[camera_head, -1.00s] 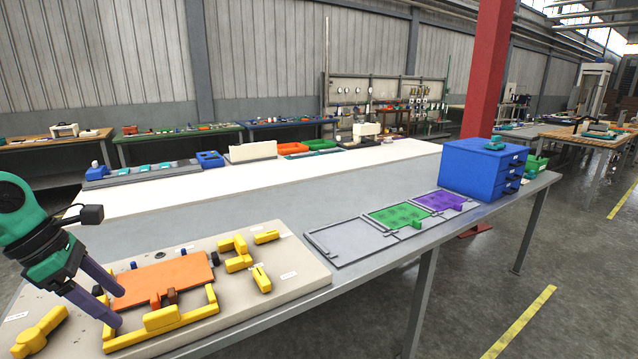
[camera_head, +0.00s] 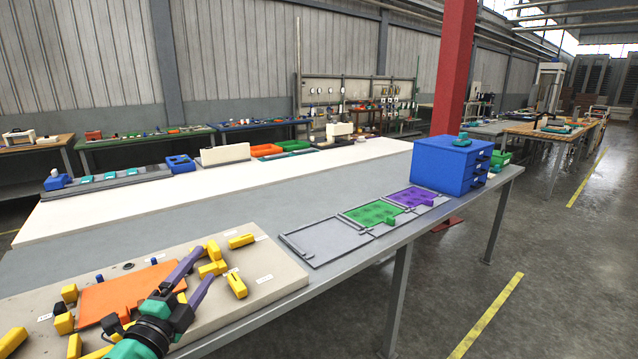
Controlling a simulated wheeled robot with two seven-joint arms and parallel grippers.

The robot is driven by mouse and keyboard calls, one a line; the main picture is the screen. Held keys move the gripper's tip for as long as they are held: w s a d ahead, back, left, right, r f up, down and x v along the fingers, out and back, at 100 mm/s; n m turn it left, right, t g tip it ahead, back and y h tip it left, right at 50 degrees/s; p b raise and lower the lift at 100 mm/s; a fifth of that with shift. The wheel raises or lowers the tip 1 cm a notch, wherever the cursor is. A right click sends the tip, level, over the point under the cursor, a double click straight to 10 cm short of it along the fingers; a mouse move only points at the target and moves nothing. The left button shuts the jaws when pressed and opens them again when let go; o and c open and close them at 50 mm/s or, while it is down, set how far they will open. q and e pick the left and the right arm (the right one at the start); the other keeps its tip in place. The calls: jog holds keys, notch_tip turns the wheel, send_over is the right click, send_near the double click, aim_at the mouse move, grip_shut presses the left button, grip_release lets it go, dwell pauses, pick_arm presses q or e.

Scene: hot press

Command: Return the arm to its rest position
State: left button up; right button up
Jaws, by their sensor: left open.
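My left gripper (camera_head: 197,272) comes in from the bottom left, with a green wrist and two purple fingers. The fingers are spread apart with nothing between them. They are over the right part of the orange plate (camera_head: 108,292) and the beige board (camera_head: 278,285). The orange plate lies on the board among yellow clamp pieces (camera_head: 237,286). My wrist and fingers hide part of the plate and the yellow pieces near the front. My right gripper does not show.
Right of the board lie a grey tray (camera_head: 325,242), a green tray (camera_head: 368,213) and a purple tray (camera_head: 410,197). A blue drawer cabinet (camera_head: 440,165) stands at the table's right end. The grey tabletop (camera_head: 200,215) behind the board is clear.

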pick_arm(q)
jog(key=s+a+f+n+g+y, duration=0.2)
jog(key=s+f+n+g+y, duration=0.25)
jog(key=f, duration=0.45)
jog(key=s+a+f+n+g+y, duration=0.1)
jog(key=s+a+f+n+g, duration=0.1)
jog(key=s+f+n+g, duration=0.45)
jog(key=s+d+f+n+g+h, duration=0.1)
jog(key=s+d+f+n+g, duration=0.15)
jog(key=s+f, duration=0.4)
jog(key=s+d+f+n+g+h, duration=0.2)
jog(key=s+f+n, duration=0.25)
jog(key=s, duration=0.25)
notch_tip(320, 180, down, 22)
jog(key=s+m+g, duration=0.1)
jog(key=s+a+f+g, duration=0.1)
jog(key=s+a+f, duration=0.2)
jog(key=s+f, duration=1.3)
jog(key=shift+s+f+g+y, duration=0.15)
jog(key=shift+s+g+y, duration=0.25)
jog(key=shift+s, duration=0.5)
